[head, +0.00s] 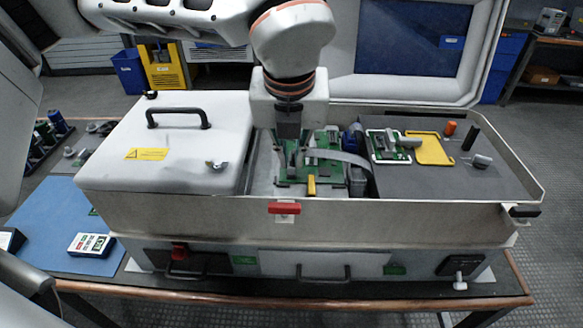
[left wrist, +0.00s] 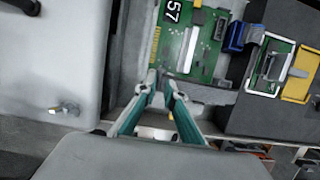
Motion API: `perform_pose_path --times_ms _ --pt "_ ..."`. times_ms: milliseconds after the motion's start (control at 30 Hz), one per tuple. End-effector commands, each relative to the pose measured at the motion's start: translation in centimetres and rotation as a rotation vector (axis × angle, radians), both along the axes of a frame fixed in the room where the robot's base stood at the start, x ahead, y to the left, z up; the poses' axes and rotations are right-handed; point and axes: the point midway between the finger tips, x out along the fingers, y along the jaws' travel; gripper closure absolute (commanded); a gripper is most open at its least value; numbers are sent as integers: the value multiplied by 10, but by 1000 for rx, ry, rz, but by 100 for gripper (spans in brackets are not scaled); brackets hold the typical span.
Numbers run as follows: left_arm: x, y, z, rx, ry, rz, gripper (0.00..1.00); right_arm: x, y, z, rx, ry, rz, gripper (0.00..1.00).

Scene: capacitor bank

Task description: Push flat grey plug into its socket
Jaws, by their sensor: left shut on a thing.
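My left gripper (head: 290,160) reaches down over the green circuit board (head: 325,141) in the open bay of the cabinet. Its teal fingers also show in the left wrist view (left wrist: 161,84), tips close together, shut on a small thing. This appears to be the flat grey plug, mostly hidden by the fingers. The board also shows in the left wrist view (left wrist: 205,60). I cannot make out the socket or whether the plug touches it. My right gripper is not in view.
A closed lid (head: 180,125) with a black handle covers the cabinet's left part. A grey panel to the right bears a yellow frame (head: 430,148) and several knobs. The cabinet wall (head: 200,215) rises in front. A blue mat (head: 50,215) lies on the left.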

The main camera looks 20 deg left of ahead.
Motion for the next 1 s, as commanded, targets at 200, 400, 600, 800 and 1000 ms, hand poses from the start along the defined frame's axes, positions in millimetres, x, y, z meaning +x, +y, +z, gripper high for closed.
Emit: perform_pose_path --times_ms 200,400,600,800,1000 --pt "0 0 0 1 1 0 71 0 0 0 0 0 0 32" --pt "0 0 0 1 1 0 71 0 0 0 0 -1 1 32" --pt "-2 -1 9 0 -1 1 71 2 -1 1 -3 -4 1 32" --pt "-12 -4 43 -1 -4 -1 71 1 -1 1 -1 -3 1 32" --pt "-23 -7 82 -2 -4 1 71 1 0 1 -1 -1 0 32"
